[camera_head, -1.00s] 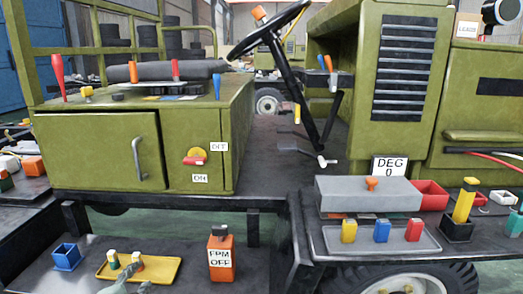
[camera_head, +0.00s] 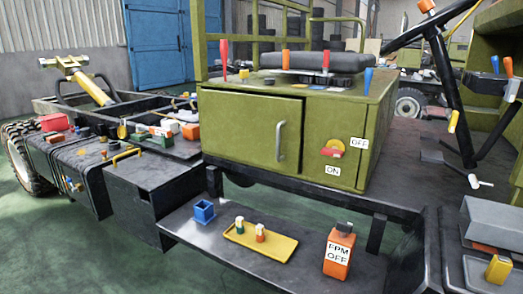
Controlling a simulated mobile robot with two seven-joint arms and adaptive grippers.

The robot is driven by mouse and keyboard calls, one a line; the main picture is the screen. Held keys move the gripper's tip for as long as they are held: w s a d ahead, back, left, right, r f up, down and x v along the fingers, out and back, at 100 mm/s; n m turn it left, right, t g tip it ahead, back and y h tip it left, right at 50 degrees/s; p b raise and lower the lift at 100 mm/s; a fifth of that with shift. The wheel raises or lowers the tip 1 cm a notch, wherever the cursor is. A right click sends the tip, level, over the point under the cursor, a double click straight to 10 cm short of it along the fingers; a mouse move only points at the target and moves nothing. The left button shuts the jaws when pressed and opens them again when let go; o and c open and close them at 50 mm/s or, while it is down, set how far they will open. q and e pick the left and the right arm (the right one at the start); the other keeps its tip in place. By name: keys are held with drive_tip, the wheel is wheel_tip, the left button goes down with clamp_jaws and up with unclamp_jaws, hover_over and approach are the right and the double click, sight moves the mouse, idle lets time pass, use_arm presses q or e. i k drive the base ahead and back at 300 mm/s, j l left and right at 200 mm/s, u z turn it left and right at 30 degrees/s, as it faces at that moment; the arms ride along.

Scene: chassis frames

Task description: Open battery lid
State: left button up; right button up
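No lid in view is marked as the battery lid. A black box (camera_head: 154,176) at the left of the lower step has a flat closed top with a yellow handle (camera_head: 128,155) on it. A grey lid-like block (camera_head: 492,224) shows at the right edge, cut off by the frame. The olive cabinet (camera_head: 240,133) has a closed door with a grey handle (camera_head: 279,140). Neither of my grippers is in view.
A black step (camera_head: 190,238) bears a blue open cube (camera_head: 204,211), a yellow tray (camera_head: 268,252) with two small bottles, and an orange FPM OFF can (camera_head: 338,256). A long chassis frame with loose parts extends left. Green floor (camera_head: 60,240) is clear at front left.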

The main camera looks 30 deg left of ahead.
sight(149, 172)
drive_tip(key=u, duration=1.7)
drive_tip(key=i+j+z, duration=0.2)
drive_tip(key=i+j, duration=0.4)
drive_tip(key=i+j+z, duration=0.15)
drive_tip(key=i+j, duration=0.4)
drive_tip(key=j, duration=0.25)
